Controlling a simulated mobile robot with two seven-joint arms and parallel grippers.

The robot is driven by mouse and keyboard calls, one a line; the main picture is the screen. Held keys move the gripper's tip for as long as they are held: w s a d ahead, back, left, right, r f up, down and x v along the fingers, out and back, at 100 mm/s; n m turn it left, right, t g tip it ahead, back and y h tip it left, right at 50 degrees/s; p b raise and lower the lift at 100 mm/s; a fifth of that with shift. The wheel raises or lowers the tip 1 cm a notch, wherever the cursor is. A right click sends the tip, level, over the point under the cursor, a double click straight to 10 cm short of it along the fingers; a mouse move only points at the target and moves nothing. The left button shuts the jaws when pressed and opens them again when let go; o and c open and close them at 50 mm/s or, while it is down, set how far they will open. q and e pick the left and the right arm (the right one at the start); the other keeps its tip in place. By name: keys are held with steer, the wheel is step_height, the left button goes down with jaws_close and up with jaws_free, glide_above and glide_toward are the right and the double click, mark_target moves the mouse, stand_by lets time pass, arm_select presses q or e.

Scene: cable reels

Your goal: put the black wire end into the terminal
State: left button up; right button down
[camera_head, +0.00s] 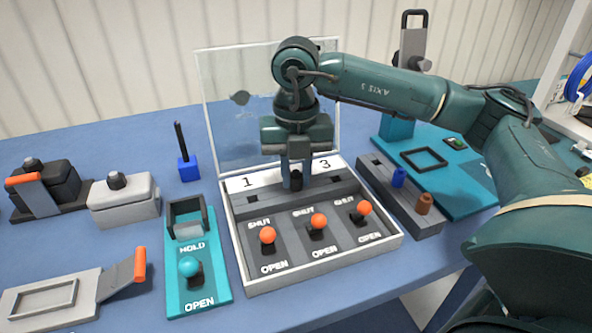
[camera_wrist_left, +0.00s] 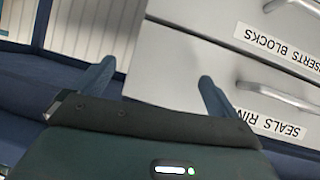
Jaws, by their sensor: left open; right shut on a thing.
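The terminal (camera_head: 240,215) is a grey block in a pale frame with a clear raised lid (camera_head: 235,125). The numbers 1 and 3 show on its white strip; the middle number is hidden behind my right gripper (camera_head: 296,183). That gripper points down over the middle position, shut on the black wire end (camera_head: 296,181), of which only a small dark part shows. I cannot tell whether it is inside the terminal or just above it. Three orange-knobbed levers (camera_head: 318,221) stand between SHUT and OPEN labels. My left gripper (camera_wrist_left: 156,75) is open and empty in the left wrist view.
A grey holder (camera_head: 385,185) right of the terminal carries a blue end (camera_head: 398,177) and a brown end (camera_head: 424,203). A teal HOLD/OPEN clamp (camera_head: 195,265) stands close left. Drawers (camera_wrist_left: 190,50) face my left gripper.

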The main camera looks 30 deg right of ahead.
mark_target(296, 175)
steer(key=c, duration=1.2)
jaws_free()
steer(key=shift+r, duration=0.35)
arm_select(q)
step_height(296, 175, up, 2)
steer(key=shift+r+p, duration=0.1)
steer(key=shift+p, duration=0.7)
arm_select(e)
step_height(296, 175, up, 13)
steer(key=shift+f, duration=0.2)
